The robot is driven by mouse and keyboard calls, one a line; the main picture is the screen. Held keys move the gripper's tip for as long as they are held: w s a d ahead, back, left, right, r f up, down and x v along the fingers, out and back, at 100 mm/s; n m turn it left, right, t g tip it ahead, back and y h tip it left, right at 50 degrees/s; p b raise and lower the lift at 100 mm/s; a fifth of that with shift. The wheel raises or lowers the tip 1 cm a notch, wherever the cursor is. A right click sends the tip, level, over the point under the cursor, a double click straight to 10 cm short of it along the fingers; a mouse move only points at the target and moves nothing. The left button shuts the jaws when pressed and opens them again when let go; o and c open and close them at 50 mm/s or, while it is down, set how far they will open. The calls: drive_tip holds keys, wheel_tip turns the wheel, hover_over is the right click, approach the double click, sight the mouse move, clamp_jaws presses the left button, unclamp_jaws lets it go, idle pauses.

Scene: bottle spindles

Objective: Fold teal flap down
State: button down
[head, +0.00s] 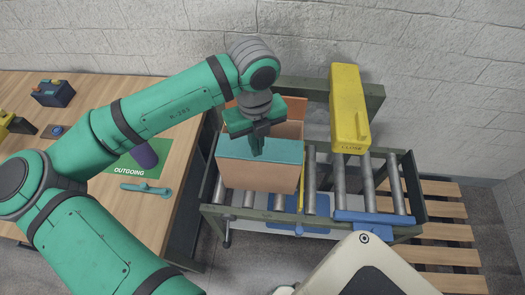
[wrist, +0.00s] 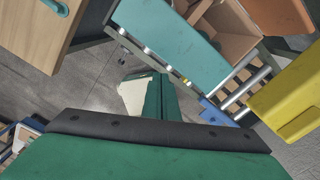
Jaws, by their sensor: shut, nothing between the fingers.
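An open cardboard box (head: 258,177) stands on a roller conveyor. Its teal flap (head: 285,152) runs along the box's near top edge in the head view. In the wrist view the teal flap (wrist: 165,38) is a broad panel beside the box's open inside (wrist: 228,32). My gripper (head: 257,149) is shut and empty, pointing down at the middle of the flap. Its fingertips overlap the flap in the head view; I cannot tell whether they touch it. My gripper and wrist hide part of the box opening. The fingers are not clear in the wrist view.
A yellow box-like block (head: 348,105) stands at the back of the conveyor, right of the box. A blue bar (head: 375,217) lies across the conveyor's front right. A wooden table at left holds a green OUTGOING mat (head: 125,172), a purple cylinder (head: 145,155) and a teal handle (head: 146,188).

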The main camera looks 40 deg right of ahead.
drive_tip(key=shift+w, duration=0.1)
drive_tip(key=shift+w+d, duration=1.05)
drive_tip(key=shift+d, duration=0.25)
drive_tip(key=shift+w+d, duration=1)
drive_tip(key=shift+d, duration=0.25)
drive_tip(key=shift+r, duration=0.1)
wheel_tip(320, 180, up, 7)
idle(0.3)
drive_tip(key=shift+s, duration=0.1)
idle(0.4)
